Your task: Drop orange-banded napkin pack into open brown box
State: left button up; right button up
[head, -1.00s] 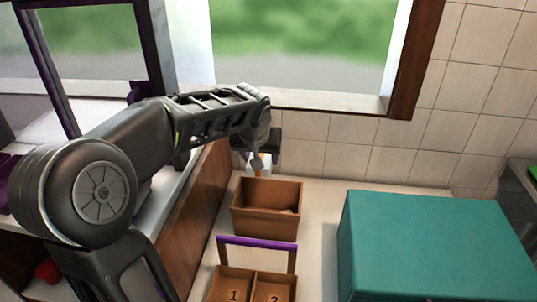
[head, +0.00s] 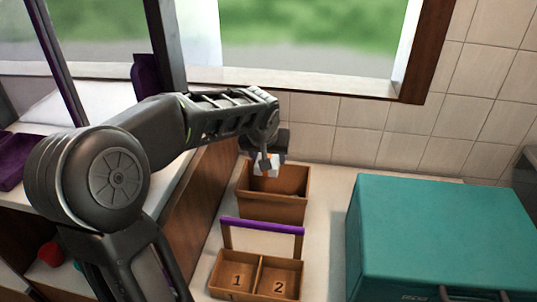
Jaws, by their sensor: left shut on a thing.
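The white napkin pack with an orange band (head: 266,168) is held by my left gripper (head: 265,156), which is shut on it. The pack hangs at the back part of the open brown box (head: 272,209), in front of its inner back wall in the picture. I cannot tell whether its lower edge is above the rim or just inside. The box stands on the counter and its visible inside looks empty. My right gripper is not in view.
A two-compartment brown caddy (head: 256,275) marked 1 and 2, with a purple handle, stands in front of the box. A large teal case (head: 440,230) stands to the right. A wooden partition (head: 200,200) is at the left. A tiled wall and window are behind.

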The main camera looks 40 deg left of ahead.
pick_arm(q)
jog(key=o, duration=1.4)
jog(key=shift+b+v, duration=0.3)
jog(key=shift+v, duration=3.65)
